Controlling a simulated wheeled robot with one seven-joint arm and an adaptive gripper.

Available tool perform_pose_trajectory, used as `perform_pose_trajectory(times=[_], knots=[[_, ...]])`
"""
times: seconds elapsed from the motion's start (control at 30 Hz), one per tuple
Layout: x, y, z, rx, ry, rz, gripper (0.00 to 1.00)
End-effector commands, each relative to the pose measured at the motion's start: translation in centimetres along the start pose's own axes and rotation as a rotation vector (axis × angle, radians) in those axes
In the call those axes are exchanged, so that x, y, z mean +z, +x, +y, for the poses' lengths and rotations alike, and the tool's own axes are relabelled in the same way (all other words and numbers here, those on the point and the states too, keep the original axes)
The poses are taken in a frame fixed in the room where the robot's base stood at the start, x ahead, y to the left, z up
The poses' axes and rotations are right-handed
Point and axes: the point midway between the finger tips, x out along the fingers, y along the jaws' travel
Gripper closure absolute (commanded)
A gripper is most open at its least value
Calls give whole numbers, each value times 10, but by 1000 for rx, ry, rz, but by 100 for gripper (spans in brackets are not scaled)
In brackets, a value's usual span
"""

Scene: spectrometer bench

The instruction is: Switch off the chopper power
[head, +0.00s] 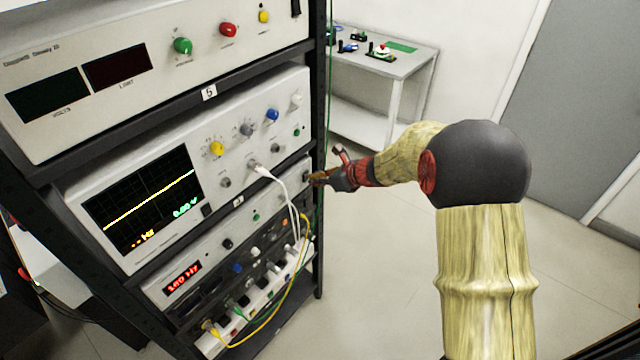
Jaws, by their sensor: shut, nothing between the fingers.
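A slim white unit with a lit red readout in Hz (182,279) sits in the rack below the oscilloscope; it looks like the chopper controller. Its front panel (213,256) carries several small knobs and runs right to the rack post. My gripper (318,179) is shut and empty. Its tips are at the right end of this panel, close to or touching it; I cannot tell which. The tips cover that spot, so a power switch there and its position are not clear to see.
The oscilloscope (88,195) shows a yellow trace. A power supply (105,25) stands above it. White cables (285,190) and a yellow cable (270,318) hang over the lower panels. A side table (400,68) with small parts stands behind. The floor at right is clear.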

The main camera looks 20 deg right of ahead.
Motion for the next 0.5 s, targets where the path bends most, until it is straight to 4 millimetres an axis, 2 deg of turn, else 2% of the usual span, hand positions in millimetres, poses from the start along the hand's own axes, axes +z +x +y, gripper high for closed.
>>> perform_pose_trajectory(times=[0.5], knots=[[7,3,0,0,0,7,100]])
